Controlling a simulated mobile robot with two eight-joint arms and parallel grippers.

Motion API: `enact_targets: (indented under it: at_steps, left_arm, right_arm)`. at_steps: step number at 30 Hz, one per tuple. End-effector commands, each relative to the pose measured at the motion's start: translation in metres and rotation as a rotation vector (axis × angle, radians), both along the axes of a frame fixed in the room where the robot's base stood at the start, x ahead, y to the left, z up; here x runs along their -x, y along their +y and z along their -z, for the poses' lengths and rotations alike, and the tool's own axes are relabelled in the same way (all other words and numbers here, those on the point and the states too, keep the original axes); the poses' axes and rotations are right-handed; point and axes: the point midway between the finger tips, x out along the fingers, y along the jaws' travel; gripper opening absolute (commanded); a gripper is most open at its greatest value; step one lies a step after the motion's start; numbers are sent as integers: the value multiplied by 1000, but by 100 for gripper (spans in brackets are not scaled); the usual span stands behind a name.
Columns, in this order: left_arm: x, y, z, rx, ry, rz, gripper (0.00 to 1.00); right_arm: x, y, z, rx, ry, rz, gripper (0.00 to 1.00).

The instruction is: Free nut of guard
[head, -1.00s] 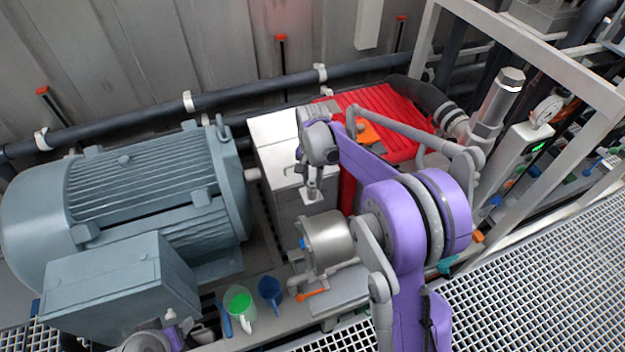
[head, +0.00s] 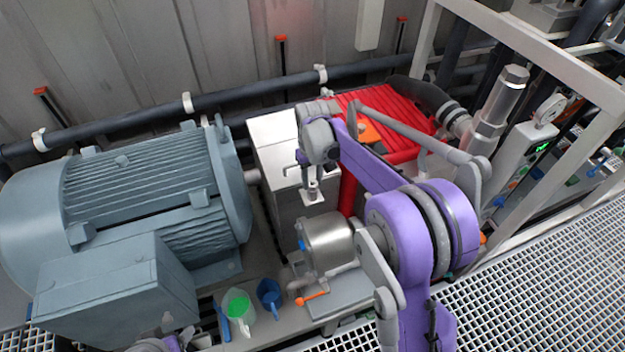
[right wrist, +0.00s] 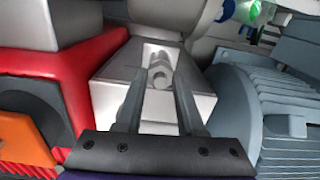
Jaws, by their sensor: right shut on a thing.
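The guard is a pale grey metal box (head: 277,135) between the blue-grey motor and the red pump. It also shows in the right wrist view (right wrist: 112,92), with a recess in its face. The nut (right wrist: 158,78) is a small grey round piece in that recess, between my finger ends. My right gripper (head: 312,192) points down at the guard's front side in the head view. In the right wrist view my right gripper (right wrist: 158,85) is shut on the nut, its two dark fingers on either side. Finger contact is hard to make out. My left gripper is out of view; only a bit of that arm shows at the bottom left.
The large motor (head: 140,200) stands left of the guard, and the red pump part (head: 385,115) right of it. A green-filled jug (head: 238,305) and a blue jug (head: 269,293) stand in front. An orange-handled valve (head: 313,298) is close to my right arm.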

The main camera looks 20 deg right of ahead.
Motion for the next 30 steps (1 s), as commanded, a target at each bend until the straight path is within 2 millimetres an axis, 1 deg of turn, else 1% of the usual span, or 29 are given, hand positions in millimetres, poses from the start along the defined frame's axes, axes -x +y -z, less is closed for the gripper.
enact_targets:
  at_steps: [3, 9, 26, 27, 29, 30]
  left_arm:
    - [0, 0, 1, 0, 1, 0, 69]
    - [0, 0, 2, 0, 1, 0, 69]
    - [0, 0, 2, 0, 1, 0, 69]
    - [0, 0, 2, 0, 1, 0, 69]
    - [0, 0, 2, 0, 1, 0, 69]
    - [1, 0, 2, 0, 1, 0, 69]
  right_arm:
    - [0, 0, 0, 0, -1, -62, 0]
    - [0, 0, 0, 1, -1, -130, 0]
    - [-1, 0, -1, 1, -1, -159, 0]
    - [-1, 0, -1, 1, -1, -158, 43]
    - [0, 0, -1, 1, -1, -158, 54]
    - [0, 0, -1, 1, -1, -158, 61]
